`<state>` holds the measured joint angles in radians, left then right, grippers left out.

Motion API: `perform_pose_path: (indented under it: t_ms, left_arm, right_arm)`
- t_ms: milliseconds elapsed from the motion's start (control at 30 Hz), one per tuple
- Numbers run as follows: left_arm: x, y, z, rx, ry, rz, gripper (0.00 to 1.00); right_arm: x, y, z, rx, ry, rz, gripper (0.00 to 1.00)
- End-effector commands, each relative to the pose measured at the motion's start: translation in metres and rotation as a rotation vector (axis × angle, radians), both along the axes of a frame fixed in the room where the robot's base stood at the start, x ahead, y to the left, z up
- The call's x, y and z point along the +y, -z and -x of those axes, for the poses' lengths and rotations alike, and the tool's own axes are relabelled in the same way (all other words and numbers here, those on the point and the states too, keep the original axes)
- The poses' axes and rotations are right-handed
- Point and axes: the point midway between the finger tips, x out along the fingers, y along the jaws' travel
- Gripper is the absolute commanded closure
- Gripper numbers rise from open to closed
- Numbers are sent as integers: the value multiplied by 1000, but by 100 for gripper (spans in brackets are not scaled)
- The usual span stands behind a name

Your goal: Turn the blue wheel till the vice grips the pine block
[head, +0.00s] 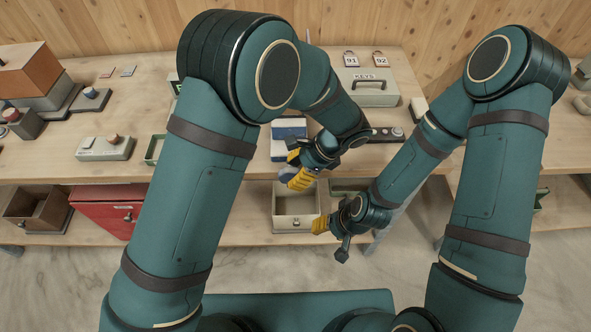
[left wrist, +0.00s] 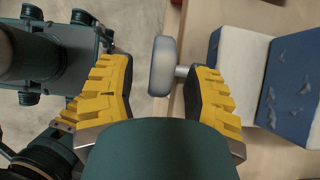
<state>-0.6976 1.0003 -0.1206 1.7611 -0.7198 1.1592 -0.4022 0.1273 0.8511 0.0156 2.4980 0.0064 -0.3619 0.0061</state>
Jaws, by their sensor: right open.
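A blue and white body (head: 288,128), which looks like the vice, sits at the table's front edge; it also shows at the right of the left wrist view (left wrist: 297,85). My left gripper (head: 301,179) is open in front of the vice. In the left wrist view its fingers (left wrist: 158,85) stand either side of the wheel, the right finger closer. I cannot make out a pine block. My right gripper (head: 333,240) is open and empty, lower and to the right.
An open drawer box (head: 293,222) stands on the lower shelf below my left gripper. A grey key box (head: 366,88) and a dark panel with knobs (head: 386,135) are on the table to the right. A red cabinet (head: 108,208) is at lower left.

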Motion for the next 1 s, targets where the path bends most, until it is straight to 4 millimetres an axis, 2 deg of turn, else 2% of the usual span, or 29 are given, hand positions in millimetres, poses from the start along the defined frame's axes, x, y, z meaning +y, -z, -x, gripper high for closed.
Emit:
perform_pose_path:
  t_ms: [200, 333, 733, 1000]
  left_arm:
    - [-1, -2, -1, -2, 0, 1, 50]
    - [-8, -11, -1, -3, 1, 2, 50]
    - [-53, -74, 0, -3, 1, 3, 50]
    - [-69, -96, 0, -1, 1, 1, 50]
  right_arm:
    - [0, 0, 0, 0, 0, 0, 50]
    - [0, 0, 0, 0, 0, 0, 50]
    - [0, 0, 0, 0, 0, 0, 50]
    - [0, 0, 0, 0, 0, 0, 50]
